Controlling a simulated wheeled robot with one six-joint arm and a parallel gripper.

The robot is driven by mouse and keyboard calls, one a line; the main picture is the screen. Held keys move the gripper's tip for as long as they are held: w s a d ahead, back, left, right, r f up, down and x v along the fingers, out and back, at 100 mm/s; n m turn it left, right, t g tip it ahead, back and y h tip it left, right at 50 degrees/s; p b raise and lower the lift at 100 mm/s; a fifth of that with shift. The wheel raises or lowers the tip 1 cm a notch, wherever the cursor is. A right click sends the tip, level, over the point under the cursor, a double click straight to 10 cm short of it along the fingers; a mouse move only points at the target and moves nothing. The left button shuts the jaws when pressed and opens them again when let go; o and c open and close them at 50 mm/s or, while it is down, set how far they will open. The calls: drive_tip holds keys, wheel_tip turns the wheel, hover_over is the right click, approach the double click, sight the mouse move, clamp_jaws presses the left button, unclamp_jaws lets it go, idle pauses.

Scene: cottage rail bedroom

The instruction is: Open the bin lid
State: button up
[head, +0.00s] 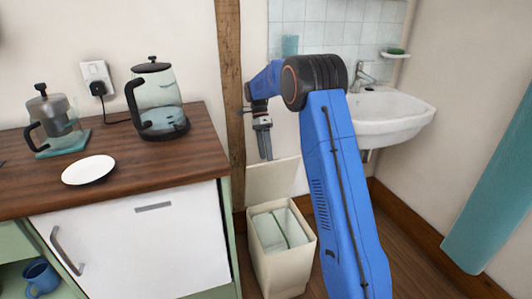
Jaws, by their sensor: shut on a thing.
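The cream bin (283,268) stands on the floor between the cupboard and the basin. Its lid (272,182) is raised and stands close to upright at the back, so the top is open and a pale liner shows inside. My gripper (265,157) points down at the lid's upper edge and is shut on it. The exact contact at the fingertips is small and hard to make out.
A wooden counter (110,150) at left bears a glass kettle (157,98), a French press (53,120) and a white plate (89,170). The white basin (392,114) is behind my arm. A teal towel (495,195) hangs at right.

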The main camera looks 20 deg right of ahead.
drive_tip(key=shift+a+f, duration=0.1)
drive_tip(key=shift+f, duration=0.75)
drive_tip(key=o, duration=1.5)
drive_tip(key=shift+w+f, duration=0.15)
drive_tip(key=shift+f, duration=0.05)
drive_tip(key=shift+w+r, duration=0.1)
drive_tip(key=shift+r, duration=0.05)
drive_tip(key=shift+w+r, duration=0.2)
drive_tip(key=shift+r, duration=0.15)
drive_tip(key=shift+c, duration=1.3)
drive_tip(key=shift+v, duration=1.2)
drive_tip(key=c, duration=1.2)
drive_tip(key=v, duration=0.4)
drive_tip(key=shift+s+r, duration=0.1)
drive_tip(key=shift+r, duration=0.25)
